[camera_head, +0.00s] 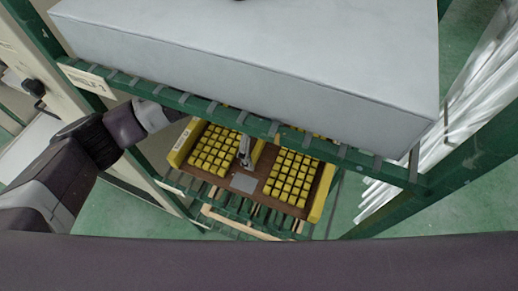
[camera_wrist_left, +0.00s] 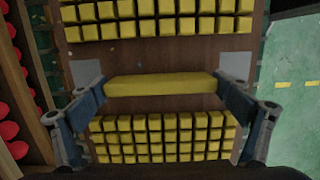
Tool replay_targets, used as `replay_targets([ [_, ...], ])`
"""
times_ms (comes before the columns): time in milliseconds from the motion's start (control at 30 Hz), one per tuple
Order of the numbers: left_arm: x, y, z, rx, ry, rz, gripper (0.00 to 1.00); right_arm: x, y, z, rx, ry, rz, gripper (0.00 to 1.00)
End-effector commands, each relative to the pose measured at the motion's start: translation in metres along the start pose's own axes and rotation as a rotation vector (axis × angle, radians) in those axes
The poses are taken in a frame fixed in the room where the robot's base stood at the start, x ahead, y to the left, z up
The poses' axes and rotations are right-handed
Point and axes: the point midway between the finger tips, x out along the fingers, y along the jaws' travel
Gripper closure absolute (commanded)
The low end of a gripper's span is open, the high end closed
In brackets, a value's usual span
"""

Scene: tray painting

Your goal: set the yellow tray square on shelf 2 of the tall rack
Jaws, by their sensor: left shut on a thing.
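The yellow tray (camera_head: 180,150) has a brown floor, yellow end walls and two blocks of small yellow pieces. It is in the tall green rack (camera_head: 470,160), under the level labelled SHELF 1 (camera_head: 88,80). It lies over a slatted level (camera_head: 190,188); whether it touches the slats I cannot tell. My left gripper (camera_head: 245,150) reaches in from the left above the tray's middle. In the left wrist view its fingers (camera_wrist_left: 161,86) are shut on the ends of the tray's yellow middle bar (camera_wrist_left: 160,84). The tray's back edge is hidden by the upper shelf. My right gripper is out of view.
A large pale grey box (camera_head: 250,60) sits on the upper shelf, close above my left forearm. Long white bars (camera_head: 470,100) stand at the right. Round red pieces (camera_wrist_left: 8,108) show at the left of the left wrist view. Green floor (camera_head: 345,200) is clear right of the tray.

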Motion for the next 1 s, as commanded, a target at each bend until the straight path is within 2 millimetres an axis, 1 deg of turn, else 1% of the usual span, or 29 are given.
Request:
replay_targets([
  [200, 0.024, 0.0, -0.004, -0.001, 0.001, 0.0, 0.64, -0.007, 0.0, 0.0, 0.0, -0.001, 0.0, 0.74],
  [300, 0.03, 0.0, -0.004, 0.001, 0.001, 0.001, 0.64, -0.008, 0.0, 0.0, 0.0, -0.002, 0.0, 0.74],
  [667, 0.033, 0.0, -0.005, 0.0, -0.001, 0.001, 0.64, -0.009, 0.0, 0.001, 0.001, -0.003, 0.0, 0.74],
  [700, 0.035, -0.001, -0.006, -0.001, 0.002, -0.001, 0.02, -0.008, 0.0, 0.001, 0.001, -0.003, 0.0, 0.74],
  [733, 0.035, -0.001, -0.006, 0.0, 0.002, -0.001, 0.0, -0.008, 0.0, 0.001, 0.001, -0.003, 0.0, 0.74],
  [1000, 0.034, -0.001, -0.006, 0.0, 0.002, -0.001, 0.0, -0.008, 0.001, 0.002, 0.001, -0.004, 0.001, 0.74],
])
